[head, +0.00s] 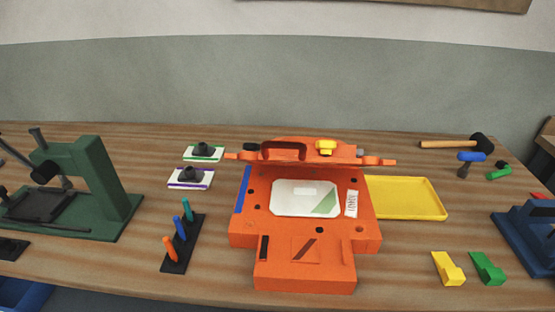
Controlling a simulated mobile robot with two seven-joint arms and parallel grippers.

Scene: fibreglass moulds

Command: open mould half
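The orange mould (285,240) stands in the middle of the wooden table. Its lower half lies flat and shows a pale, white-and-green recessed face (295,205) with a small white label (351,203) to its right. The other orange half (343,153) is at the back edge of the lower half and is seen nearly edge-on, with a dark-framed opening and a yellow piece (325,147) on it. The lower half's top face is uncovered. Neither gripper is in view.
A yellow tray (435,212) lies to the right of the mould. A green press (105,190) stands at left, a dark rack with coloured pegs (180,235) nearer. A hammer (450,144), yellow and green wedges (448,268) and a blue fixture (520,240) are at right.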

